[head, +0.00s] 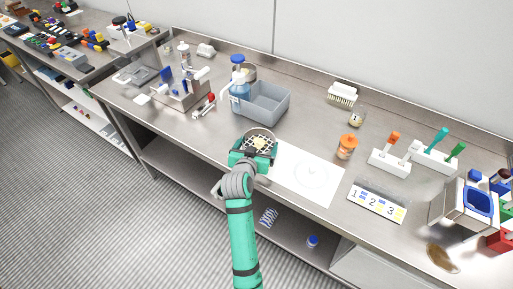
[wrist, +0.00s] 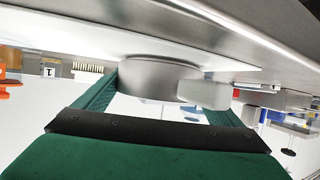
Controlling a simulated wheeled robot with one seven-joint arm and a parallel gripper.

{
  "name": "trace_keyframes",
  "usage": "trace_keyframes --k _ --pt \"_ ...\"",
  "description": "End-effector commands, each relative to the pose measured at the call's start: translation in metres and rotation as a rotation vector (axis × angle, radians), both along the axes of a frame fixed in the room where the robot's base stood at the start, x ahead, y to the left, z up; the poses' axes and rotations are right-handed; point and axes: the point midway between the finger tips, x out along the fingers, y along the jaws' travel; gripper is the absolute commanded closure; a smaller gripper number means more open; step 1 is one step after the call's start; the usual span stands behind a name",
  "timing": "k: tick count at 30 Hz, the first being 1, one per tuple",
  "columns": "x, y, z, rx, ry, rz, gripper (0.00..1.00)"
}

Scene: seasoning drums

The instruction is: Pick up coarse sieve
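The coarse sieve (head: 262,133) is a round, silver-rimmed sieve with a mesh bottom, near the front edge of the bench just left of the white sheet. In the wrist view its smooth metal side (wrist: 155,75) shows close up, between and just beyond my fingers. My green gripper (head: 256,147) is at the sieve's near side. In the wrist view my gripper (wrist: 165,95) has its fingers wide apart, one at each side of the sieve. Any contact, especially on the right, is hard to make out. A grey block-like shape (wrist: 203,95) overlaps the sieve's right side there.
A grey bin (head: 278,108) stands close behind the sieve. The white sheet (head: 322,188) with a faint round dish lies to the right. An orange-lidded jar (head: 347,147), white tool holders (head: 389,164) and a numbered card (head: 376,204) stand farther right.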

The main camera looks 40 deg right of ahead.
Motion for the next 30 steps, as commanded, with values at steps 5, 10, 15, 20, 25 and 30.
trace_keyframes --k 5,10,15,20,25,30 --pt "0.0 0.0 0.001 -0.001 -0.001 0.0 0.37" --pt "0.0 0.0 0.002 -0.002 -0.001 0.0 0.37" --pt "0.0 0.0 0.013 -0.001 -0.003 -0.001 0.37" --pt "-0.002 -0.001 0.036 -0.002 -0.005 -0.002 0.37" --pt "-0.032 -0.004 0.07 -0.002 -0.007 -0.003 0.37" --pt "-0.068 -0.006 0.1 -0.002 -0.003 -0.003 0.37"
